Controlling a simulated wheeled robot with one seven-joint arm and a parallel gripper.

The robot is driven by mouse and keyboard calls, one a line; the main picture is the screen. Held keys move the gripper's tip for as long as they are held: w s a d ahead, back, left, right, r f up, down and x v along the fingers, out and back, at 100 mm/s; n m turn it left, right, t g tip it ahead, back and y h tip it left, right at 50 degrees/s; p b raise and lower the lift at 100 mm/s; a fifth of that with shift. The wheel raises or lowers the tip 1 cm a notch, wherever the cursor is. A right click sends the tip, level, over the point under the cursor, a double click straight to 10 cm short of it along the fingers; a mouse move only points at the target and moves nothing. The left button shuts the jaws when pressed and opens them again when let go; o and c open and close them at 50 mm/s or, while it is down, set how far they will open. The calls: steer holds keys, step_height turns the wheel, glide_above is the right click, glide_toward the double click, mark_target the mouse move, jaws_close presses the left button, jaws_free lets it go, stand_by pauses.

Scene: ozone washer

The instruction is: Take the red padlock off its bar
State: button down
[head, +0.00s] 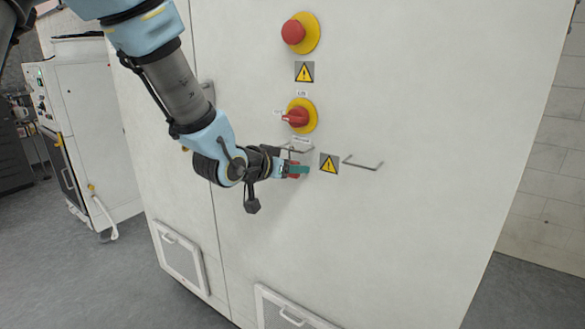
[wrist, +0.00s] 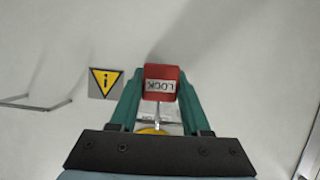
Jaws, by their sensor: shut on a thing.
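The red padlock (wrist: 161,82), marked LOCK, sits between the two green fingers of my gripper (wrist: 158,92) in the wrist view. Its grey shackle runs down in that picture. My gripper (head: 297,170) is shut on the padlock body. In the head view a bit of the red padlock (head: 292,176) shows beside the teal fingers, close to the white cabinet front. A thin metal bar (head: 296,150) sticks out just above my gripper. I cannot tell whether the shackle is around the bar or clear of it.
A second, empty metal bar (head: 363,164) is to the right, past a yellow warning sign (head: 329,164). A red rotary switch (head: 297,117) on a yellow plate and a red push button (head: 294,32) are above. The cabinet face (head: 400,240) below right is clear.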

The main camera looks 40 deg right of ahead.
steer(key=shift+r, duration=0.2)
steer(key=shift+r+p, duration=0.75)
steer(key=shift+r, duration=0.15)
steer(key=shift+a, duration=0.15)
steer(key=s+a+b, duration=0.3)
steer(key=a+b, duration=0.1)
steer(key=a, duration=0.7)
stand_by(1.8)
steer(key=shift+s+a+b, duration=0.1)
steer(key=shift+s+b, duration=0.05)
steer(key=shift+b, duration=0.15)
stand_by(0.5)
